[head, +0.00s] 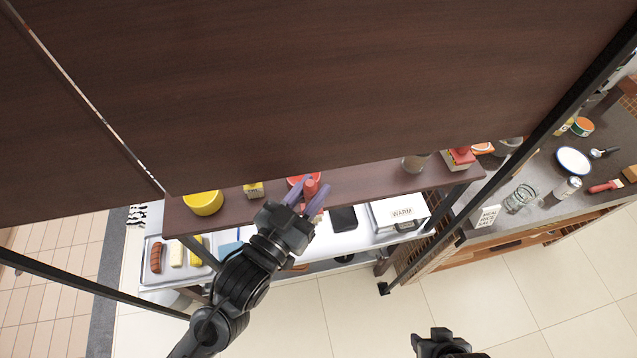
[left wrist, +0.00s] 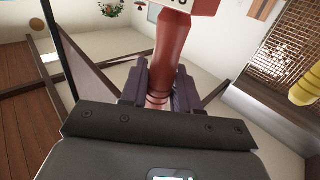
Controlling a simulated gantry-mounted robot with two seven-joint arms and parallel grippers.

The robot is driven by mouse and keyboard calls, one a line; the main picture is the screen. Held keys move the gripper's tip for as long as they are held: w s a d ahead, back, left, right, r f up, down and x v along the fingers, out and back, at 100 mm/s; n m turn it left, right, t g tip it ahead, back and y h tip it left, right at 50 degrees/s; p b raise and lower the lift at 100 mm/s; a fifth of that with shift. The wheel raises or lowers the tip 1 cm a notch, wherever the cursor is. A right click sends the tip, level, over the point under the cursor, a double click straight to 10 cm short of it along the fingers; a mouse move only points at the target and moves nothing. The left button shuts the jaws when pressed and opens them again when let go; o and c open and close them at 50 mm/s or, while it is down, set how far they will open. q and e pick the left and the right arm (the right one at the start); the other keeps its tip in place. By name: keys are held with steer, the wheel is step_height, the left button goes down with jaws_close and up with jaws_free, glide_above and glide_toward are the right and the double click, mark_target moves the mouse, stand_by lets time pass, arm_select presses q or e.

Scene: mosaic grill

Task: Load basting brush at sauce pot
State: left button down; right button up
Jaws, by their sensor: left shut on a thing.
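My left gripper (head: 313,195) is at the front edge of the brown shelf. Its purple fingers are shut on a red, round-bodied thing, which seems to be the basting brush (head: 311,184). In the left wrist view the red shaft (left wrist: 172,55) stands between the fingers (left wrist: 162,88); no bristles can be made out. A red round vessel, perhaps the sauce pot (head: 293,181), is on the shelf just behind the fingers and partly hidden. My right gripper (head: 440,343) is at the bottom edge, away from the shelf; its jaws cannot be made out.
A yellow pot (head: 203,203) and a small yellow box (head: 253,190) stand left on the shelf (head: 350,193). A glass (head: 415,162) and a red-topped box (head: 458,158) stand right. A dark panel (head: 330,80) overhangs.

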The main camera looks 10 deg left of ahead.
arm_select(q)
steer(key=shift+w+a+r+m+t+h+p, duration=0.6)
steer(key=shift+w+a+r+t+p, duration=1.4)
steer(key=shift+w+r+p, duration=2.45)
step_height(320, 180, down, 8)
steer(key=s+g+b, duration=0.1)
steer(key=b, duration=0.1)
steer(key=shift+s+a+r+b, duration=0.25)
steer(key=shift+s+a+b, duration=0.05)
steer(key=shift+a+b, duration=0.1)
steer(key=shift+f, duration=0.15)
steer(key=shift+f+b, duration=0.35)
steer(key=shift+f, duration=0.05)
steer(key=shift+f, duration=0.2)
